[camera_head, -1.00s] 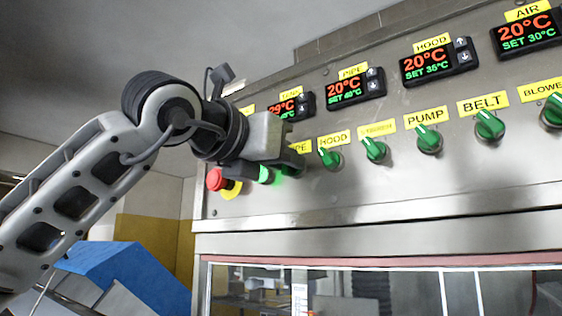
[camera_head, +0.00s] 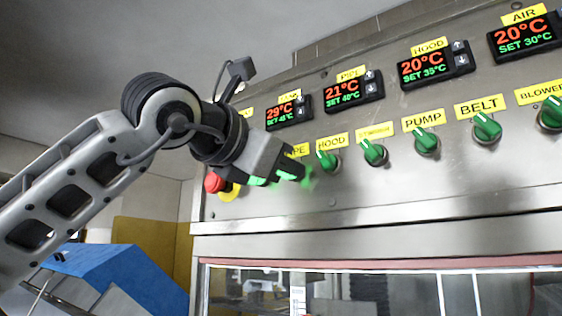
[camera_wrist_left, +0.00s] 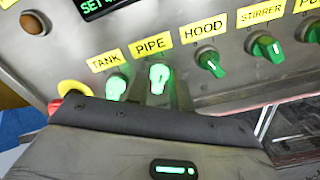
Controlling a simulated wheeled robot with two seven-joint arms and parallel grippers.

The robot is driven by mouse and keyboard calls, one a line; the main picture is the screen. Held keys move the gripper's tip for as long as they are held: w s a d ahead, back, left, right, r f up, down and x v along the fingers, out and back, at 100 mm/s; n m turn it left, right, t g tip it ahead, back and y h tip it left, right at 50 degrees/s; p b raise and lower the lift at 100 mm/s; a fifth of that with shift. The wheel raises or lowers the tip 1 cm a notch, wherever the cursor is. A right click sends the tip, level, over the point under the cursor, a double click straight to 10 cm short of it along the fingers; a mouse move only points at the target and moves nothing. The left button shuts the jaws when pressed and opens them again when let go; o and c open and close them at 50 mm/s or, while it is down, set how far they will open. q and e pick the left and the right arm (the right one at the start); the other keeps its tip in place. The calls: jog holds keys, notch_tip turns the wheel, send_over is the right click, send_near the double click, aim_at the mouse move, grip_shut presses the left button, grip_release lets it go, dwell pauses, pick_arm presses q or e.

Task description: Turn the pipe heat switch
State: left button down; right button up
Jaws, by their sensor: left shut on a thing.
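The pipe heat switch (camera_wrist_left: 158,77) is a green knob under the yellow PIPE label in the left wrist view, and it glows brightly. My left gripper (camera_wrist_left: 156,90) is shut on this knob, its two fingers on either side of it. In the head view my left gripper (camera_head: 290,178) is at the panel and hides the knob; a green glow shows on the metal beside it. The pipe display (camera_head: 353,92) reads 21°C, set 40°C. My right gripper is in neither view.
The lit tank knob (camera_wrist_left: 116,88) is just left of the pipe knob, and the hood knob (camera_wrist_left: 211,63) is to its right. A red emergency button (camera_head: 213,182) with a yellow ring sits left of my gripper. More green knobs line the panel rightward.

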pick_arm(q)
jog(key=c, duration=1.5)
grip_release()
jog(key=b+v, duration=0.4)
jog(key=v, duration=1.2)
jog(key=shift+r+b, duration=0.1)
jog(key=shift+b, duration=0.25)
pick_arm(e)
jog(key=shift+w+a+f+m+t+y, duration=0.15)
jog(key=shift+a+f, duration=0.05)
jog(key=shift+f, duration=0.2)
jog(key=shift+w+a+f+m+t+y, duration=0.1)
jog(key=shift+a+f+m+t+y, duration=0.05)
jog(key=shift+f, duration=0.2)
